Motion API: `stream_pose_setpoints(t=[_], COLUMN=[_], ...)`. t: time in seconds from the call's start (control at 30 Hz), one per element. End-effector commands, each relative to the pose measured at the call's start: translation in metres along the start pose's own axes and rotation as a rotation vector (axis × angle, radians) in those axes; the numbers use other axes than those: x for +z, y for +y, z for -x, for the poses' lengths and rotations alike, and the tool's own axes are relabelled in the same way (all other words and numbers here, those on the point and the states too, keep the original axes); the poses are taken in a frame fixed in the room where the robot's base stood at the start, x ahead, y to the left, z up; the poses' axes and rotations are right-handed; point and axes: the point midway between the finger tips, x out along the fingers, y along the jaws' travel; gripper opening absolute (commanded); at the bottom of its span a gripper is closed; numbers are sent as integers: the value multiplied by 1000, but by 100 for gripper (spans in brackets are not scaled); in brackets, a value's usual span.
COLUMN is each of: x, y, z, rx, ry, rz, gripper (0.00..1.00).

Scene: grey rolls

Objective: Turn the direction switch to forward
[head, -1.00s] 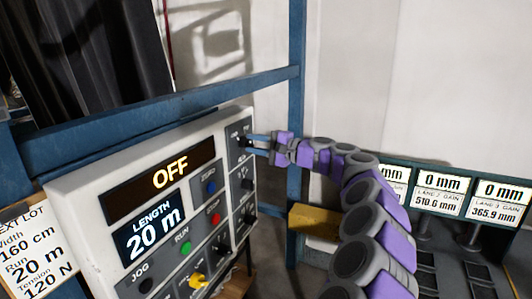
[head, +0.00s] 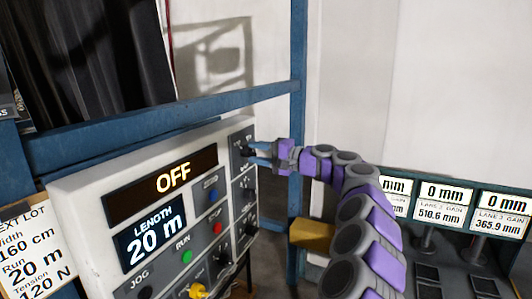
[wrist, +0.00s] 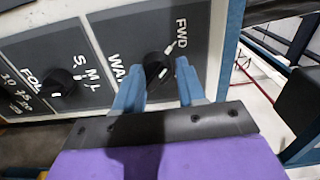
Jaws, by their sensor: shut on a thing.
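The direction switch (wrist: 157,66) is a black round knob on a dark plate, with a "FWD" label at its upper right and a partly hidden "WA…" label at its left in the wrist view. White marks show on the knob and beside it toward "FWD"; which way the knob points is hard to tell. My gripper (wrist: 159,76) is shut on the knob, one blue finger on each side. In the head view my gripper (head: 253,151) reaches the upper right corner of the control panel (head: 100,200), and the knob is small and partly hidden there.
Another knob (wrist: 62,82), marked "S M L", sits left of the switch. Coloured buttons and a yellow knob (head: 198,291) lie lower on the panel. A blue post (head: 297,100) stands just behind my gripper. A console with displays (head: 447,205) is at the right.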

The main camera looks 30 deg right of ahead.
Motion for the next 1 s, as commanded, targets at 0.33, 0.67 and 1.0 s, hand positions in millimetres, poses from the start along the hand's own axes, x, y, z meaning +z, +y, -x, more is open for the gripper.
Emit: stream_pose_setpoints(t=[0.33,0.67,1.0], x=[-2,-3,-3], y=[-2,3,6], z=[-7,-8,-9], rx=[-6,1,6], ry=[7,4,3], rz=[6,1,-2], gripper=[66,66,66])
